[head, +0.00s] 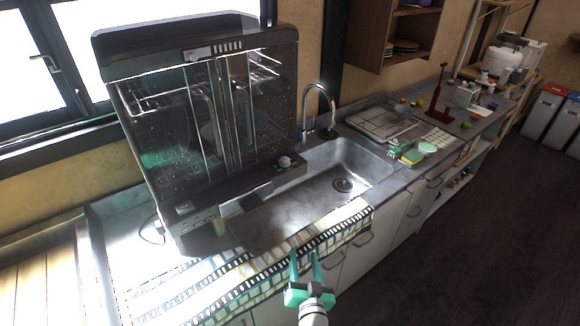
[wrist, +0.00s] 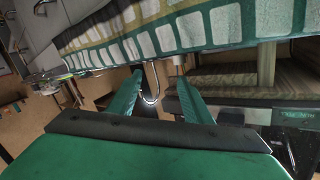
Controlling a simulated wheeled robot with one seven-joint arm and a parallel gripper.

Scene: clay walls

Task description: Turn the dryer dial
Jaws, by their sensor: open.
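The dish dryer (head: 205,130) is a dark cabinet with clear doors, standing on the counter left of the sink. Its round, light dial (head: 284,162) sits at the right end of the lower front panel. My gripper (head: 304,262) has green fingers spread apart with nothing between them. It is in front of the counter edge, below and nearer than the dial, and well apart from it. I cannot make out the dial there.
The patterned cloth (head: 290,252) hangs over the counter's front edge. A metal sink (head: 330,195) with a curved faucet (head: 321,108) lies right of the dryer. A drying rack (head: 380,122) and a sponge (head: 412,157) are farther right. The dark floor (head: 460,260) at right is clear.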

